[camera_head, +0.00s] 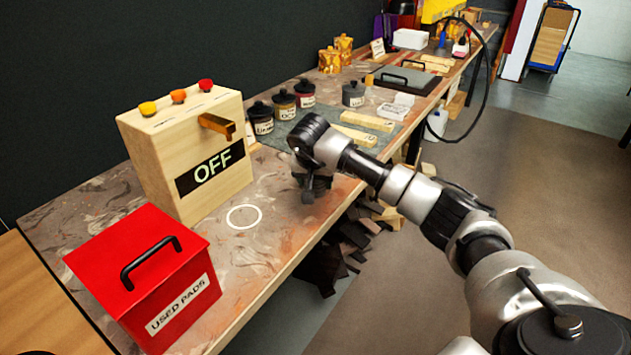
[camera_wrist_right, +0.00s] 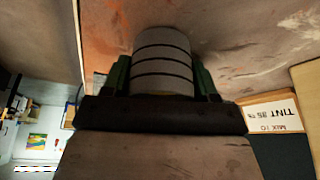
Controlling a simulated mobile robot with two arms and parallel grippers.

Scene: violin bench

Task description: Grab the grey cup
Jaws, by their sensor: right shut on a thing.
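My right gripper (camera_head: 309,188) is low over the front part of the bench, right of the white ring. In the right wrist view the gripper (camera_wrist_right: 162,75) is shut on the grey cup (camera_wrist_right: 162,58). The cup is a light grey round body with dark bands, held between two green-sided fingers. In the head view the cup is mostly hidden by the gripper, and I cannot tell whether it touches the bench. My left gripper is not in view.
A white ring (camera_head: 244,216) marks clear bench top (camera_head: 283,222). A red USED PADS box (camera_head: 140,262) and a wooden OFF box (camera_head: 185,150) stand at left. Lidded jars (camera_head: 284,104) and a grey mat (camera_head: 318,120) with wooden blocks (camera_head: 368,121) lie behind the gripper.

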